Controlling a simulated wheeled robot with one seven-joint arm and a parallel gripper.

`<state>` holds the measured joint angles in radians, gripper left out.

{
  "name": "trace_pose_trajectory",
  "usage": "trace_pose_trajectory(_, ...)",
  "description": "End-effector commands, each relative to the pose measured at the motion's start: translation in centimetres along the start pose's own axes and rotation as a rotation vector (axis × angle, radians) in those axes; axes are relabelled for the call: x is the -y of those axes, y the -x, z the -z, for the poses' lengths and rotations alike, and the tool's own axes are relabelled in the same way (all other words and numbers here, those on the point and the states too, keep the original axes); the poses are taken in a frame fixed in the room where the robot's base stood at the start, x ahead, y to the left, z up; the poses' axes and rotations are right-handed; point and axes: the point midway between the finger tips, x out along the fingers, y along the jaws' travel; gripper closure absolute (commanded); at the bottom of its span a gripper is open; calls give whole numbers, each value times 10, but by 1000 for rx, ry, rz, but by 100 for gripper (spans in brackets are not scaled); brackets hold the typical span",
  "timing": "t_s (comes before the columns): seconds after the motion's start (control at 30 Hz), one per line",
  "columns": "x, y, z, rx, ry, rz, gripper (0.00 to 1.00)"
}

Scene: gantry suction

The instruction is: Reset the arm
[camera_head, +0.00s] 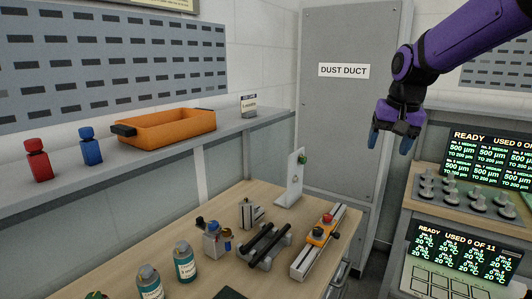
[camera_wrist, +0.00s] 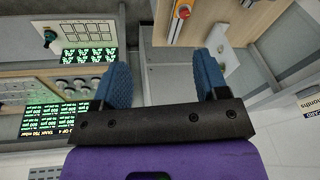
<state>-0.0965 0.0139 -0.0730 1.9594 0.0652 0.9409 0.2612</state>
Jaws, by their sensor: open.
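My gripper (camera_head: 391,137) hangs at the upper right in the head view, on the end of my purple arm. Its two blue fingers point down and hold nothing. In the wrist view my gripper (camera_wrist: 162,80) shows two blue fingers spread wide apart with an empty gap between them. The gripper is in free air in front of the grey duct cabinet, above and to the right of the table, and touches nothing.
A wooden table (camera_head: 245,215) carries a rail with an orange carriage (camera_head: 321,234), a black-barred fixture (camera_head: 262,247) and bottles (camera_head: 185,262). A shelf holds an orange tray (camera_head: 168,130). The dust duct cabinet (camera_head: 340,120) stands behind; lit screens (camera_head: 490,158) are right.

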Motion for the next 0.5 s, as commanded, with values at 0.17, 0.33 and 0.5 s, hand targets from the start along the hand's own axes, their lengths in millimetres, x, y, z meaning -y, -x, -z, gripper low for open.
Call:
trace_pose_trajectory(0.17,-15,28,-40,-37,40,10,33)
trace_pose_trajectory(0.33,-29,48,-78,-72,81,14,33)
trace_pose_trajectory(0.5,-43,61,-118,-106,124,14,33)
